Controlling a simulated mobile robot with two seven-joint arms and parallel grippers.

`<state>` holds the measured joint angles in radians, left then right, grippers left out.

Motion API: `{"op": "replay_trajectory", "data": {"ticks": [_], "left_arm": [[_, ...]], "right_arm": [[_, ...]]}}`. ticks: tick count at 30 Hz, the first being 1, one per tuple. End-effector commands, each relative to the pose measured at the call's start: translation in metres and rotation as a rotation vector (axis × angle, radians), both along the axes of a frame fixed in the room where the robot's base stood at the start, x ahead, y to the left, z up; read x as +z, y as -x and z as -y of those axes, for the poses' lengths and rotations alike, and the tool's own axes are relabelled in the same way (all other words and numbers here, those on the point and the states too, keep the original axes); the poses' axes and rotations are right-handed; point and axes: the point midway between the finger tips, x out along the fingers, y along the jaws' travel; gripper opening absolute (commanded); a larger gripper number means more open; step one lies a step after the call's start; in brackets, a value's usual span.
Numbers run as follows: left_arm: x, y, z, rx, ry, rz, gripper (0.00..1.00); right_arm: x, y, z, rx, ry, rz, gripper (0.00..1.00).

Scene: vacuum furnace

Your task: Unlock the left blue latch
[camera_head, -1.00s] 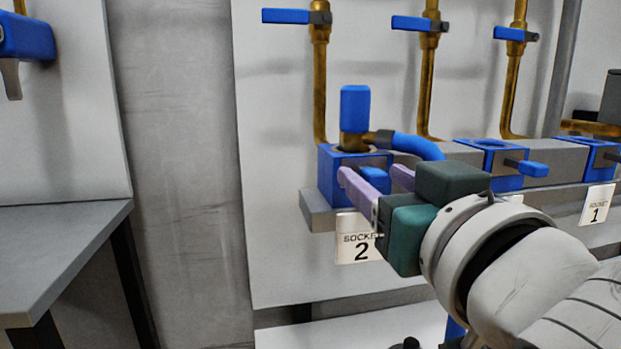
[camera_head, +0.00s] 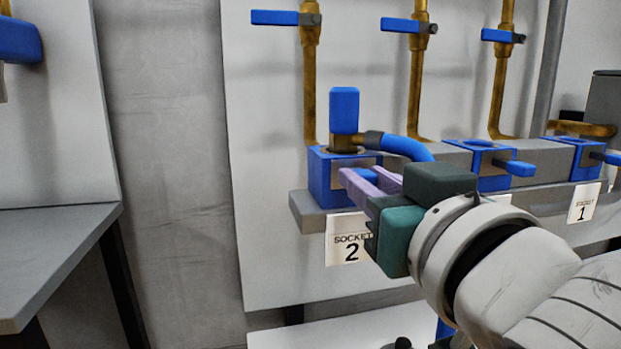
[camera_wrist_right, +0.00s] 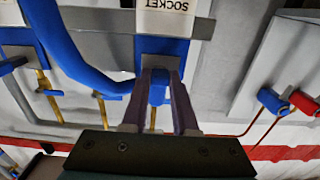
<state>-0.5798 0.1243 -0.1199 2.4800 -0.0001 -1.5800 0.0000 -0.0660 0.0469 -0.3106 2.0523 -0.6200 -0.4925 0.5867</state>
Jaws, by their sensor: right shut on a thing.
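The left blue latch (camera_head: 364,174) is a short blue handle on the front of the blue socket block (camera_head: 321,182) above the "SOCKET 2" label (camera_head: 347,240). My right gripper (camera_head: 362,182) has its two purple fingers closed on this latch, partly hiding it. In the right wrist view the latch (camera_wrist_right: 159,87) sits between the fingertips, in front of the blue block (camera_wrist_right: 162,48). A blue-capped plug (camera_head: 344,112) stands upright in the block, with a blue hose running right from it. My left gripper is out of view.
More blue socket blocks (camera_head: 490,163) with similar latches (camera_head: 520,169) lie to the right on the grey ledge. Brass pipes with blue valve handles (camera_head: 275,17) rise above. A grey table (camera_head: 50,255) stands at the left. The blue hose (camera_head: 405,147) passes close above my right gripper.

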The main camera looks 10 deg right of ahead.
Motion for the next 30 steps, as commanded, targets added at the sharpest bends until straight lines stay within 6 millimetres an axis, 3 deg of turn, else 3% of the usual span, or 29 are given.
{"op": "replay_trajectory", "data": {"ticks": [24, 30], "left_arm": [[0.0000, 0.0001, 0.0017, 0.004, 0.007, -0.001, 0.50], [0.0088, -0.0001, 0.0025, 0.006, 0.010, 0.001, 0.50]], "right_arm": [[0.0000, 0.0000, -0.0002, 0.001, 0.000, 0.000, 0.00], [0.0018, 0.0073, 0.0004, -0.001, -0.004, -0.002, 0.00]]}}
